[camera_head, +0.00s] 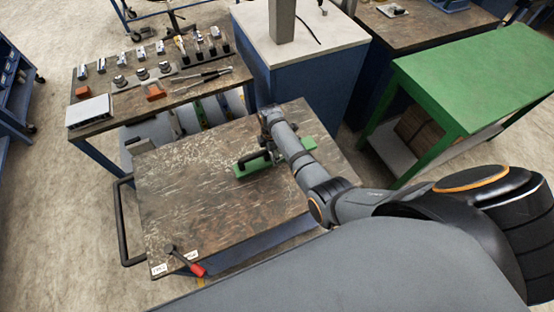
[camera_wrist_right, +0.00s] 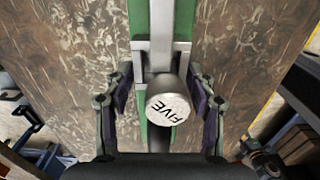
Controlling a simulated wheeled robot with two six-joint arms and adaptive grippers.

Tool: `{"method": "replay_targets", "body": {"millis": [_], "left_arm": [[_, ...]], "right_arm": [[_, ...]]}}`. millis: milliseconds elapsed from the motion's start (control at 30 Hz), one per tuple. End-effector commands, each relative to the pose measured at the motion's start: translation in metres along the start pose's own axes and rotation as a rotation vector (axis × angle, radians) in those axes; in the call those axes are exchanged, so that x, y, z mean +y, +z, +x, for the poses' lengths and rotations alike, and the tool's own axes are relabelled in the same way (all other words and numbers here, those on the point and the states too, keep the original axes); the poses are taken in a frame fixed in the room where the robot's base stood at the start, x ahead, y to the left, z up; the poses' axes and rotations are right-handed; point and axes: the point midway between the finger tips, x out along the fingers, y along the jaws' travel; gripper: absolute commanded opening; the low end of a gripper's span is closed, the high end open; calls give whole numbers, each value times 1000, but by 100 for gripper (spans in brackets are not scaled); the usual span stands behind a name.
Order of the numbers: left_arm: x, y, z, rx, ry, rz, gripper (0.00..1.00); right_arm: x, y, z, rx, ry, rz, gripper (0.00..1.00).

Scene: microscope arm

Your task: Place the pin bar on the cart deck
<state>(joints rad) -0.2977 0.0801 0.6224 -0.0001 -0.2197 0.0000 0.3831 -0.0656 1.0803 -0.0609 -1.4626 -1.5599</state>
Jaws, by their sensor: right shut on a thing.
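The pin bar (camera_head: 256,166) is a long green bar with a black handle. It shows over the cart deck (camera_head: 190,205), a worn brown top; whether it rests on the deck or hangs just above it I cannot tell. In the right wrist view, the green bar (camera_wrist_right: 139,20) carries a grey bracket and a round grey knob marked FIVE (camera_wrist_right: 167,104). In the head view the right gripper (camera_head: 268,142) is partly hidden by my arm. My left gripper is not in view.
A black push handle (camera_head: 122,222) stands at the cart's left side. A red-handled tool (camera_head: 186,261) lies at its near edge. A bench (camera_head: 195,80) with blocks and tools stands behind, and a green table (camera_head: 475,75) to the right. The deck's left half is clear.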

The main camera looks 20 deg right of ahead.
Motion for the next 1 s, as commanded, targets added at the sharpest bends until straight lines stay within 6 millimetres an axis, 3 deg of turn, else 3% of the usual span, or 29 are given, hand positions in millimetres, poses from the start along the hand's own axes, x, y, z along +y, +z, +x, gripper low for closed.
{"method": "replay_targets", "body": {"millis": [300,667,700,867,1000], "left_arm": [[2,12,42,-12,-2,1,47],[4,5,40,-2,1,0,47],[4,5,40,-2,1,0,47],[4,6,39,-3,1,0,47],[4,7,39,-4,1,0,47]], "right_arm": [[-3,3,41,0,1,-13,0],[-4,3,40,-1,1,-14,0],[-5,3,42,-1,-1,-14,57],[-5,3,41,-1,-1,-14,79],[-4,3,41,0,-1,-14,79]]}}
